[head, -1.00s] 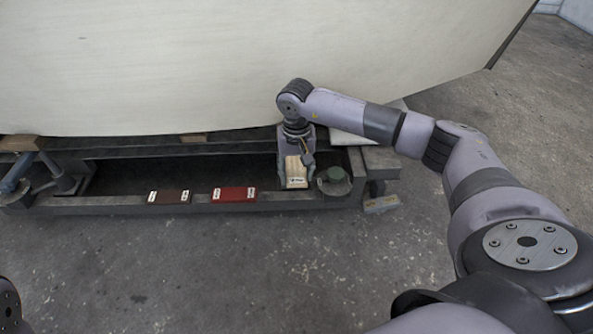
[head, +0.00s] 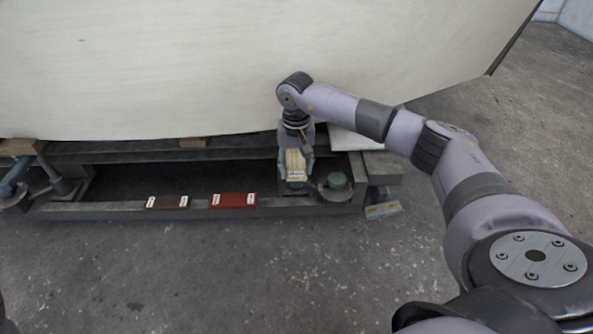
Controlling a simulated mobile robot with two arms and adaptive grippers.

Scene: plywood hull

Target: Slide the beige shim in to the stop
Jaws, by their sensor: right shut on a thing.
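The beige shim (head: 296,165) is a pale wooden block with a white label on its front end. My right gripper (head: 297,172) is shut on it, with fingers on both sides. It holds the shim in front of the dark cradle beam under the plywood hull (head: 250,70). The far end of the shim is hidden by the gripper, so I cannot tell whether it touches anything there. My left gripper is not in view.
A jack (head: 60,178) stands at the left.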

